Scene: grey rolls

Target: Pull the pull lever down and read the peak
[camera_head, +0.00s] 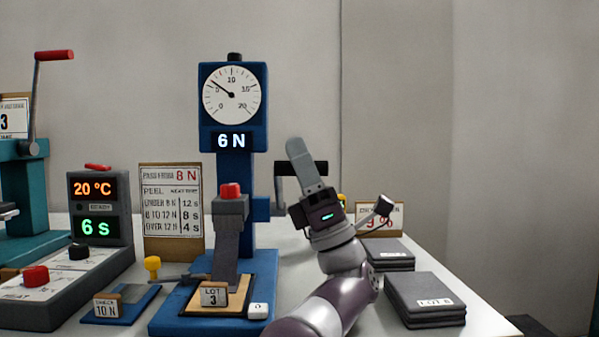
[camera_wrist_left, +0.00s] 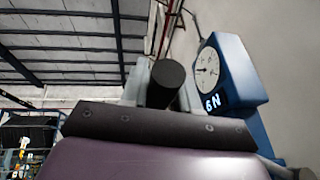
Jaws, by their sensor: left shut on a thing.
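The blue pull tester (camera_head: 236,170) stands upright with a round white dial (camera_head: 231,95). Its needle points up and left, and the display (camera_head: 232,141) below reads 6 N; it also shows in the left wrist view (camera_wrist_left: 211,102). The pull lever has a black handle (camera_head: 321,168) on the tester's right side. My left gripper (camera_head: 302,160) is shut on this handle, whose round end (camera_wrist_left: 166,77) shows between the fingers in the wrist view. A strip (camera_head: 226,250) runs from the red-topped clamp (camera_head: 230,200) to the LOT 3 piece (camera_head: 214,295). My right gripper is not in view.
A card (camera_head: 171,205) with peel ranges stands left of the tester. A heater box (camera_head: 100,210) shows 20 °C and 6 s. A teal press (camera_head: 25,200) stands far left. Dark stacked pads (camera_head: 425,295) and a smaller card (camera_head: 393,216) lie to the right of my arm.

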